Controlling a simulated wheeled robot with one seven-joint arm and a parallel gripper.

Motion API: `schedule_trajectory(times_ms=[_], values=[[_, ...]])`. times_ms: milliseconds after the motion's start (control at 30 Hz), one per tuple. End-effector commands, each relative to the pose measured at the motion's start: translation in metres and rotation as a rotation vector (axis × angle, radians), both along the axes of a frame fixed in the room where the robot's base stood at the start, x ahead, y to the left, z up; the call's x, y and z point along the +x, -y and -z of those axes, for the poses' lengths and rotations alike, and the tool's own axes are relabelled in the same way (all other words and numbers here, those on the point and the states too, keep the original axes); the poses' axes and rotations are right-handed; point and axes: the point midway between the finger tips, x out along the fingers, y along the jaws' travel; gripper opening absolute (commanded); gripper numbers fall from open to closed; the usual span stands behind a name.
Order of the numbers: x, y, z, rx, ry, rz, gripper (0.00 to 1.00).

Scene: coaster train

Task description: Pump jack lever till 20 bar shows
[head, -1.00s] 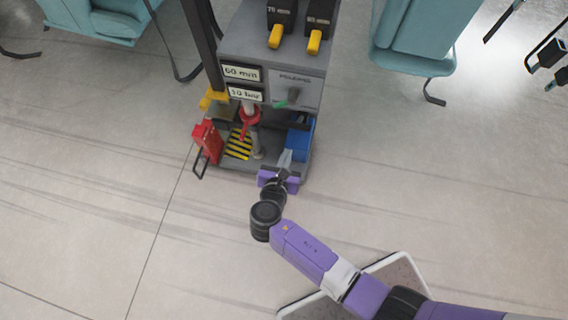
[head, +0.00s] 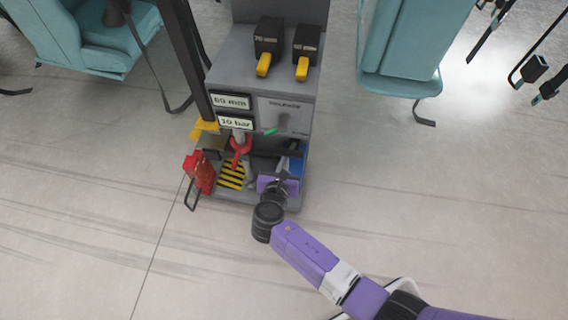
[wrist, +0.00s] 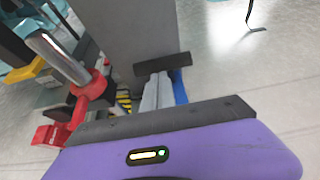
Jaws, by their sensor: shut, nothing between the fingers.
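The grey jack stand (head: 262,85) carries two small displays; the upper reads 60 mm, and the lower display (head: 235,121) appears to read 10 bar, its first digit not sharp. Below stands the jack's red part (head: 240,150); in the wrist view a silver rod rises from its red collar (wrist: 95,88). My gripper (head: 284,173) is at the stand's lower right opening. In the wrist view its pale fingers (wrist: 160,90) are together and empty. A dark bar (wrist: 163,64) lies across just beyond them; I cannot tell whether it is the lever's grip or whether they touch.
A release panel with a green handle (head: 271,131) is beside the displays. Two black boxes with yellow handles (head: 264,65) stand on top. A red can (head: 199,173) sits at lower left, a blue thing (head: 297,160) at right. Teal seats (head: 412,50) flank the stand; the front floor is clear.

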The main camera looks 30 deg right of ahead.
Motion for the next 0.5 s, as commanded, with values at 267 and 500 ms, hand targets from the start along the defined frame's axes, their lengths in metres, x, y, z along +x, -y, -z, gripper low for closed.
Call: schedule_trajectory(times_ms=[267, 500], values=[[0.009, 0.006, -0.018, 0.028, -0.041, -0.002, 0.0], [0.014, 0.009, -0.02, 0.049, -0.067, 0.0, 0.0]])
